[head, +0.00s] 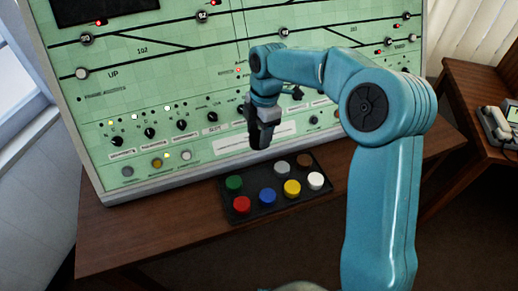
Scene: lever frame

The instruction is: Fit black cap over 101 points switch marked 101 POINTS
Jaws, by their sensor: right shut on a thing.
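My right gripper (261,129) points downward in front of the green control panel (215,70), above the back of the black cap tray (272,210). It is shut on a dark thing that looks like the black cap; the dark fingers make its outline hard to tell. The panel's lower part has a row of black rotary switches, among them a left one (117,142), a second (149,132) and a third (181,125). White labels sit below them, too small to read, so I cannot tell which is 101 POINTS. My left gripper is out of view.
The tray on the brown desk (160,235) holds green (234,183), red (242,205), blue (267,196), grey (282,169), yellow (292,188), white (316,180) and brown (305,160) caps. A telephone (497,122) stands far right.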

